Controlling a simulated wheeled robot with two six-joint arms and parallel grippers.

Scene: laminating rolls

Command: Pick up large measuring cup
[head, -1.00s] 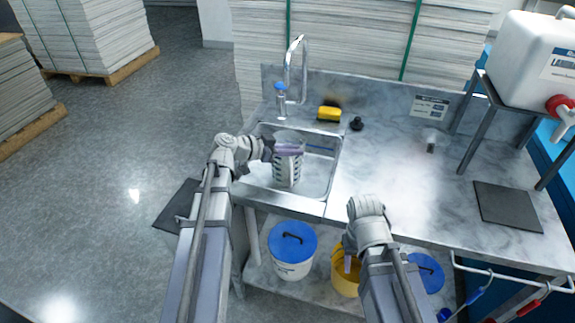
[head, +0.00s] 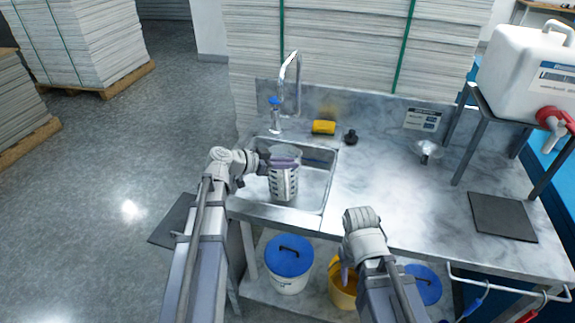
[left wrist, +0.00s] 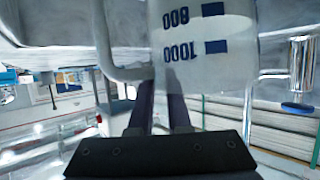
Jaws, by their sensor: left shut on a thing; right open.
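The large measuring cup (head: 284,184) is a clear cup with dark markings, upright over the sink (head: 318,196) in the head view. My left gripper (head: 284,162) is shut on it near its upper part. In the left wrist view the cup (left wrist: 205,30) fills the upper middle, with the marks 800 and 1000 upside down. The fingers (left wrist: 158,108) reach to its wall and handle; their tips are partly hidden. My right gripper (head: 345,280) is open and empty in front of the counter, above a yellow bucket (head: 341,293).
A tap (head: 291,80), a yellow sponge (head: 324,127), a black stopper (head: 351,136) and a small metal funnel (head: 428,150) are on the counter. A white canister (head: 520,75) stands on a rack at right. A dark mat (head: 502,216) lies below it. The counter's middle is clear.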

